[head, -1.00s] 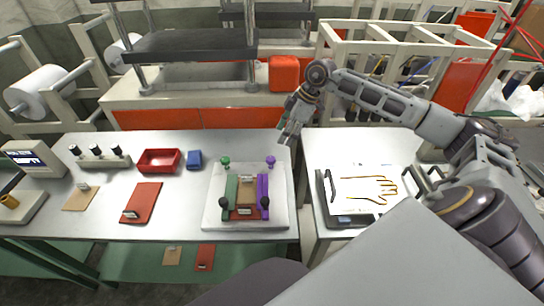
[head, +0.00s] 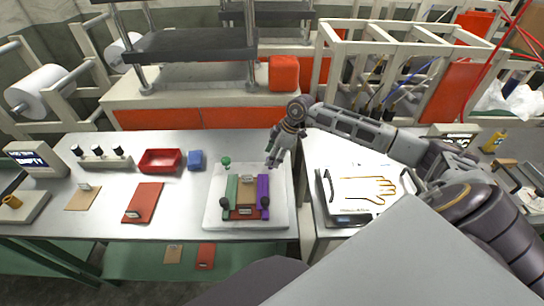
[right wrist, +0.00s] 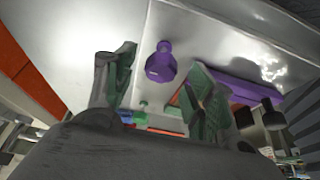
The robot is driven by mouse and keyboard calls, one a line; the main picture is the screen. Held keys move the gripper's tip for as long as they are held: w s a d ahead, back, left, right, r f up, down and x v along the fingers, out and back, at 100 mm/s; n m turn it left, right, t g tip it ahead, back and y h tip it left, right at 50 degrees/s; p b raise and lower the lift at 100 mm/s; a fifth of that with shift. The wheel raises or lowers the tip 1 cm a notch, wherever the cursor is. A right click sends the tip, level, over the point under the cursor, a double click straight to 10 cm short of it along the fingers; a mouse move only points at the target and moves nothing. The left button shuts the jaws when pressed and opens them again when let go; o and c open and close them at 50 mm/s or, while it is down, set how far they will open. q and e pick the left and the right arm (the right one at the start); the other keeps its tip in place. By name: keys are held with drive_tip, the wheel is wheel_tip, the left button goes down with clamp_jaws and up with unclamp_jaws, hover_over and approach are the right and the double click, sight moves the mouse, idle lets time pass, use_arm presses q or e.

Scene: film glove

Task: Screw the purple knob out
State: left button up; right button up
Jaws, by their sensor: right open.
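The purple knob (right wrist: 161,63) shows in the right wrist view, between and a little beyond the spread fingers of my right gripper (right wrist: 163,90). Its stem runs to a pale plate. In the head view my right gripper (head: 271,161) hangs over the knob's place and hides it. The purple bar (head: 263,187) lies on the right side of the white fixture plate (head: 213,217). The green bar (head: 231,190) with a green knob (head: 225,162) behind it is on the left side. My right gripper is open and empty; contact with the knob cannot be told. My left gripper is out of view.
Two dark knobs (head: 265,202) stand at the front of the fixture. A red tray (head: 159,161), a blue block (head: 196,160) and a red plate (head: 143,202) are left of it. A tray with a glove outline (head: 365,189) lies on the right table.

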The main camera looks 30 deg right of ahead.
drive_tip(key=shift+w+a+f, duration=0.1)
drive_tip(key=shift+a+f, duration=0.1)
drive_tip(key=shift+f, duration=0.25)
drive_tip(key=c, duration=1)
